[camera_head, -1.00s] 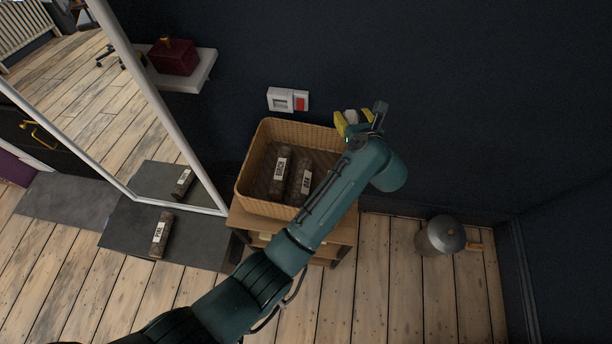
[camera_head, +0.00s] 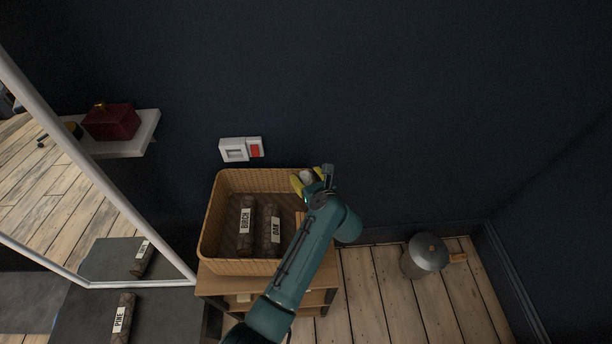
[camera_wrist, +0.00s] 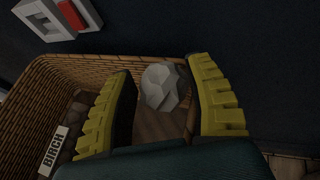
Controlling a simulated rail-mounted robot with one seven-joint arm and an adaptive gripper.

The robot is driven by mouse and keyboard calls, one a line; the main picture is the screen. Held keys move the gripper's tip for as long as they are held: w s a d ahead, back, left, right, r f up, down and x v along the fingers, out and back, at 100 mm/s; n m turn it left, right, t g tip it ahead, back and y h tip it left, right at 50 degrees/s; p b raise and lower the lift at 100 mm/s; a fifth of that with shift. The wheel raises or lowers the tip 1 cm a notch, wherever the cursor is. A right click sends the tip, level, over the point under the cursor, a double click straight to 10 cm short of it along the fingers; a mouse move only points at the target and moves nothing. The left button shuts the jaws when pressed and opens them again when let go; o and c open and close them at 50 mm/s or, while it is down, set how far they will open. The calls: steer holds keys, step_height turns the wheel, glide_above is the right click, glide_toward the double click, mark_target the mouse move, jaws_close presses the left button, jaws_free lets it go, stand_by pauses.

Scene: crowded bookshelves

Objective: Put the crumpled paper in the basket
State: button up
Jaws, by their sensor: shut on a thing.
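The crumpled paper (camera_wrist: 164,86) is a pale grey faceted ball between the yellow fingers of my gripper (camera_wrist: 165,100) in the wrist view. It also shows small in the head view (camera_head: 306,176). My gripper (camera_head: 308,182) is shut on it, at the right rear rim of the wicker basket (camera_head: 230,184). In the wrist view the basket (camera_wrist: 62,72) lies behind and below the fingers. The basket stands on a small wooden shelf unit and holds a BIRCH log (camera_head: 246,228) and an OAK log (camera_head: 271,232).
A dark wall with a switch plate (camera_head: 233,150) rises behind the basket. A PINE log (camera_head: 123,318) lies on a dark mat. A lidded metal pot (camera_head: 426,256) stands on the floor at right.

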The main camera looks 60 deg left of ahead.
steer(key=shift+f, duration=0.5)
steer(key=o, duration=0.7)
steer(key=shift+s+f, duration=0.1)
steer(key=shift+f, duration=0.15)
steer(key=shift+o, duration=0.2)
steer(key=shift+r, duration=0.35)
steer(key=r+p+v, duration=0.1)
steer(key=p+v, duration=0.3)
steer(key=v, duration=0.8)
steer(key=shift+r, duration=0.1)
